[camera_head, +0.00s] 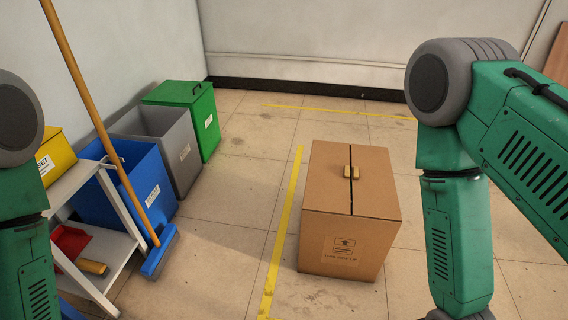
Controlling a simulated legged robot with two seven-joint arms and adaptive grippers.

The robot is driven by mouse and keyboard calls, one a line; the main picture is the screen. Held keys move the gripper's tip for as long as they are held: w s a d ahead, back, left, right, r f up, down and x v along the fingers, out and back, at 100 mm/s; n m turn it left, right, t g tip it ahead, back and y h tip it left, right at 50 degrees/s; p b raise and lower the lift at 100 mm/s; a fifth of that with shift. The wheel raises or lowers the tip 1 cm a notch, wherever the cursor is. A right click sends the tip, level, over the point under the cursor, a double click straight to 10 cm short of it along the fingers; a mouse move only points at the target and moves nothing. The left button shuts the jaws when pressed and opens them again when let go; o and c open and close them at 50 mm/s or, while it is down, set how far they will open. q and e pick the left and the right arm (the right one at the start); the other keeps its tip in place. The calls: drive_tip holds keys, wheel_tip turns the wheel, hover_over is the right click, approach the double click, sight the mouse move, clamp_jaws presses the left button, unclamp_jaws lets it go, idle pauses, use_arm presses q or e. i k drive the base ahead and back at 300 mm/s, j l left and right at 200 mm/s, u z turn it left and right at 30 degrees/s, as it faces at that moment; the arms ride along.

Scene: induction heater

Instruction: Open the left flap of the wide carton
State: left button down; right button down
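The wide carton (341,250) is a brown cardboard box on the tiled floor, right of the yellow floor line. Its top is shut, with a dark seam running front to back between the left flap (328,180) and the right flap (376,185). A small tan tab or handle (347,171) stands on each flap beside the seam. My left arm shows at the left edge and my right arm at the right, both apart from the carton. Neither gripper shows; both lie outside the picture.
Along the left wall stand a blue bin (151,190), a grey bin (183,160) and a lidded green bin (207,122). A blue broom (161,251) leans by a white shelf (113,246). Yellow lines (285,220) mark the floor. The floor behind the carton is clear.

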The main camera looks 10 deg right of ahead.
sight(328, 187)
drive_tip(key=z, duration=0.65)
drive_tip(key=i+z, duration=0.7)
drive_tip(key=i, duration=0.2)
drive_tip(key=i+j+z, duration=0.2)
drive_tip(key=i+z, duration=0.15)
drive_tip(key=i, duration=0.1)
